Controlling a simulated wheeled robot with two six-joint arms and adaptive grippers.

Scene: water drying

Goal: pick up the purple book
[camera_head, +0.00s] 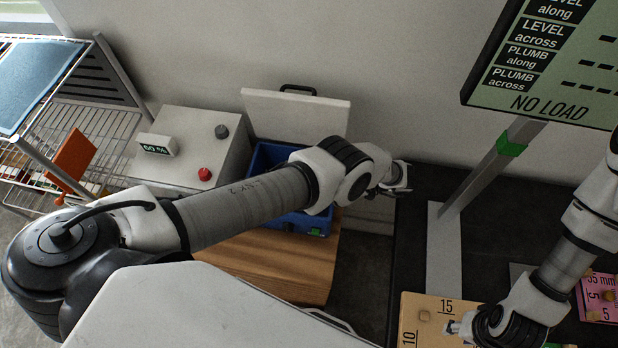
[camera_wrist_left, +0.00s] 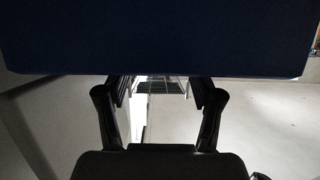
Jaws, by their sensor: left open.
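I cannot make out a purple book in either view. My left gripper (camera_head: 401,178) is at the end of the arm reaching across the blue crate, close to the dark table's left edge. In the left wrist view its two fingers (camera_wrist_left: 163,90) stand apart with nothing between them. A broad dark blue surface (camera_wrist_left: 155,38) fills the top of that view, close to the camera; I cannot tell what it is. My right gripper (camera_head: 455,328) is low over a tan board; its jaws are too small to read.
A blue crate (camera_head: 262,160) sits on a wooden stand (camera_head: 290,270), beside a white control box (camera_head: 188,135) with a red button. A wire rack (camera_head: 100,135) holds an orange panel (camera_head: 73,155). A post with a green sign (camera_head: 545,70) rises from the dark table (camera_head: 410,250). The tan board (camera_head: 422,340) lies there.

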